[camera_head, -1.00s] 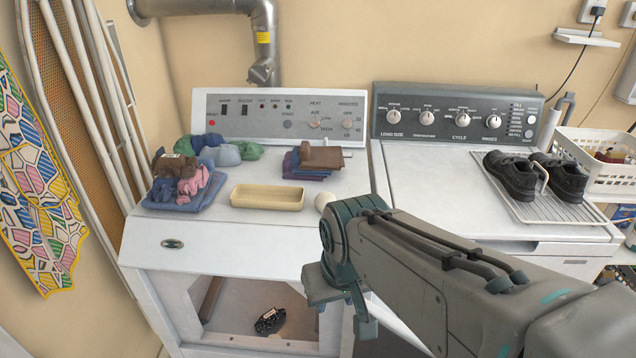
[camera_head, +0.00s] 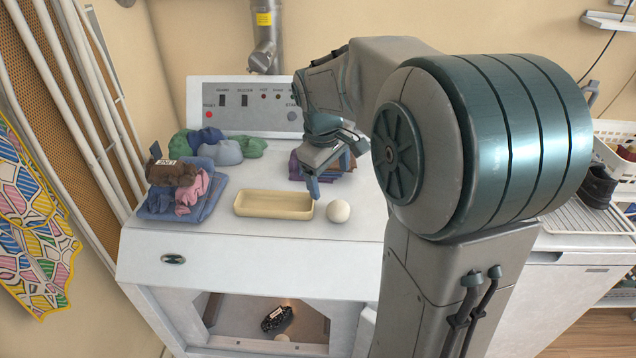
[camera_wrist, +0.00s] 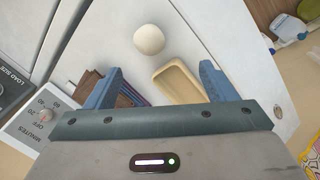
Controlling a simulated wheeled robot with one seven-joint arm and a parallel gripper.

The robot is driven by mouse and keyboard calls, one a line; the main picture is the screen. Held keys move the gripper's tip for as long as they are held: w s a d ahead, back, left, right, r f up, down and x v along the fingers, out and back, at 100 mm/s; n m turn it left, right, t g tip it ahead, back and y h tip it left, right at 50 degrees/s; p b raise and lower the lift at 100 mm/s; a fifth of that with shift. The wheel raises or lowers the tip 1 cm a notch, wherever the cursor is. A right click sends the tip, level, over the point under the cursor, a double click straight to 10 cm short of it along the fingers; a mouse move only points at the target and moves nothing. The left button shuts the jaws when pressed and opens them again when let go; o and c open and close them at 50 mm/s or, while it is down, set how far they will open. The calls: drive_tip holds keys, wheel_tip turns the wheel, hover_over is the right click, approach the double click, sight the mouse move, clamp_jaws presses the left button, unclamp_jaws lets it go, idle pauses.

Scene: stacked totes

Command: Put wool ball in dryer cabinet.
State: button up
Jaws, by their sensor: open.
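A white wool ball (camera_head: 339,210) rests on the dryer's top, just right of a cream tray (camera_head: 274,213). In the wrist view the ball (camera_wrist: 149,39) lies beyond the fingertips, apart from them. My gripper (camera_head: 328,165) is open and empty above the dryer top, behind the ball in the head view. In the wrist view its fingers (camera_wrist: 160,75) are spread wide. The white dryer cabinet (camera_head: 240,257) has an open front.
Folded cloths and bundled socks (camera_head: 180,190) sit left of the tray. A folded dark stack (camera_head: 345,165) lies partly hidden behind my gripper. The control panel (camera_head: 235,107) stands along the back. A wire rack (camera_head: 590,215) shows at right. My arm hides much of the right side.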

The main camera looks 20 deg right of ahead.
sight(336, 203)
drive_tip(key=shift+n, duration=0.5)
drive_tip(key=w+d+f, duration=0.1)
drive_tip(key=f, duration=0.1)
drive_tip(key=w+f, duration=0.1)
drive_tip(key=f, duration=0.2)
drive_tip(key=w+d+f, duration=0.1)
drive_tip(key=f, duration=0.2)
drive_tip(key=shift+w+d, duration=0.1)
drive_tip(key=shift+d, duration=0.25)
drive_tip(key=shift+w+d+f+p, duration=0.1)
drive_tip(key=shift+f+p, duration=0.1)
drive_tip(key=shift+f, duration=0.7)
drive_tip(key=shift+s+d+f+p, duration=0.1)
drive_tip(key=shift+d+f+p, duration=0.1)
drive_tip(key=shift+f, duration=0.7)
drive_tip(key=shift+w+d+f+p, duration=0.1)
drive_tip(key=shift+f+p, duration=0.1)
drive_tip(key=shift+f, duration=0.7)
drive_tip(key=c, duration=1.1)
drive_tip(key=shift+r, duration=0.1)
